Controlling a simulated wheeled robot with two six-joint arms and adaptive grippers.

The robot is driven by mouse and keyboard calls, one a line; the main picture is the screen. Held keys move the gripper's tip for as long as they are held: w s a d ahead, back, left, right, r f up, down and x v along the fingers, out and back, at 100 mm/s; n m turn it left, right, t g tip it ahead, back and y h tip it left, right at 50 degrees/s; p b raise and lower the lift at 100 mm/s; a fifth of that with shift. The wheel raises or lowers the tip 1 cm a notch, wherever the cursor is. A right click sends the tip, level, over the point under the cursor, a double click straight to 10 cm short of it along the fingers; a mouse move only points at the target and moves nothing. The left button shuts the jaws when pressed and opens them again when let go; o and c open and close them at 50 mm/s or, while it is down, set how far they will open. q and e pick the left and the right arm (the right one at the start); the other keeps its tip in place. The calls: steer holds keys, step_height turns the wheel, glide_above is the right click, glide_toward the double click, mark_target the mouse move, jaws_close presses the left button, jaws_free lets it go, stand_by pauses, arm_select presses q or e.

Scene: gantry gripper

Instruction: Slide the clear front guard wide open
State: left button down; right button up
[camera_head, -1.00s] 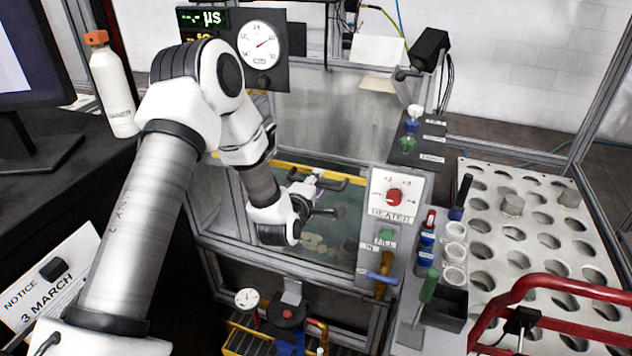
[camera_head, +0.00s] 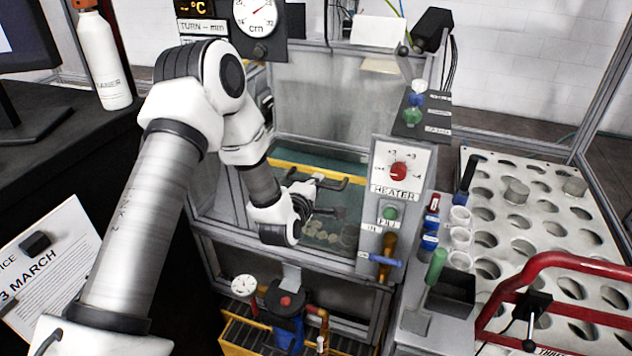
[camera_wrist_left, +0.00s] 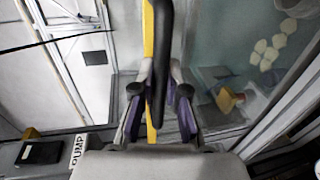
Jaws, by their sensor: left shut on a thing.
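The clear front guard has a yellow top bar (camera_head: 290,167) and a black handle (camera_head: 330,183), in front of a tank with teal liquid. My left gripper (camera_head: 312,190) is at the handle. In the left wrist view the black handle (camera_wrist_left: 160,60) runs between the purple-padded fingers of the gripper (camera_wrist_left: 160,108), which is shut on it. The yellow bar (camera_wrist_left: 149,35) lies just behind the handle. The clear pane itself is hard to make out, and my wrist hides the bar's left part in the head view. My right gripper is not in view.
A heater box (camera_head: 397,165) with a red knob stands right of the guard. A perforated metal rack (camera_head: 525,225) and a red tubular rail (camera_head: 560,262) are further right. A white bottle (camera_head: 101,60) stands on the black desk at left. Valves and a gauge (camera_head: 244,286) sit below.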

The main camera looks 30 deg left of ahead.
arm_select(q)
step_height(320, 180, down, 26)
steer(key=b, duration=1.9)
steer(key=shift+r, duration=0.2)
steer(key=c, duration=1.2)
jaws_free()
steer(key=shift+s+r, duration=0.1)
steer(key=v, duration=1.2)
